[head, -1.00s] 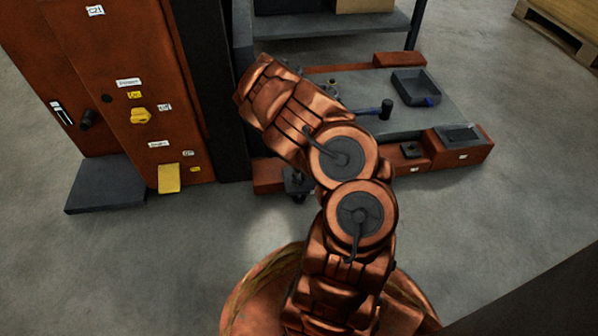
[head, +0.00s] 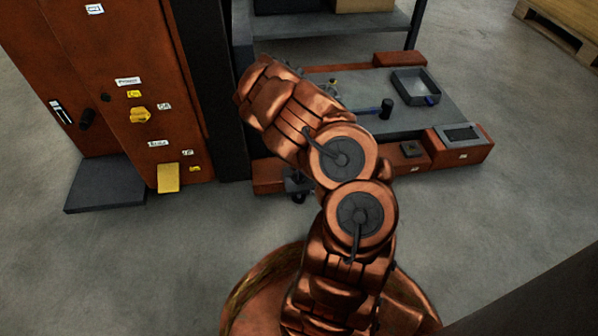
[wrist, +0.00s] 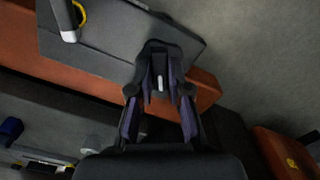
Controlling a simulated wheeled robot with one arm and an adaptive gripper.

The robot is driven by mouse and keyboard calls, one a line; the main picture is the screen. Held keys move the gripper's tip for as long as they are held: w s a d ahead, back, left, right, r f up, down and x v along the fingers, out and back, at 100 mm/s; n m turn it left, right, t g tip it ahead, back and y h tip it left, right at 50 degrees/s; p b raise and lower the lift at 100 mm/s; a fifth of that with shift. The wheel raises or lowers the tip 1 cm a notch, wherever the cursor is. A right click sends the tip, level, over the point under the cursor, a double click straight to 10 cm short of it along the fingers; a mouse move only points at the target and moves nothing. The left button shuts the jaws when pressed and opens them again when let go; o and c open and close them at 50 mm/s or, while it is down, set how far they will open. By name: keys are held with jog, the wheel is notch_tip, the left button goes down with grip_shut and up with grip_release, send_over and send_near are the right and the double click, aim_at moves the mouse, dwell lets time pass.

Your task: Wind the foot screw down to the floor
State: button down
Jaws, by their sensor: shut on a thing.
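My gripper (wrist: 160,84) shows in the wrist view with its two dark fingers closed in on a small dark upright piece, which looks like the top of the foot screw. A small pale spot shows between the fingertips. A dark grey plate (wrist: 100,48) lies just beyond the fingers, beside an orange-red beam (wrist: 205,90). A dark foot-like fitting (head: 297,184) shows at the front edge of the low orange-red stand, close to the floor. Whether its lower end touches the floor I cannot tell.
In the head view, the stand's grey top (head: 440,112) carries a grey tray (head: 415,86) and a dark-headed hammer (head: 386,108). An orange-red cabinet (head: 150,70) with a yellow knob (head: 140,115) stands at the left. The floor in front is clear.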

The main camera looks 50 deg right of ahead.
jog(key=shift+f+m, duration=0.1)
jog(key=shift+m, duration=1.6)
jog(key=m, duration=0.4)
jog(key=shift+f+m, duration=0.1)
jog(key=shift+m, duration=0.2)
jog(key=c, duration=1)
grip_release()
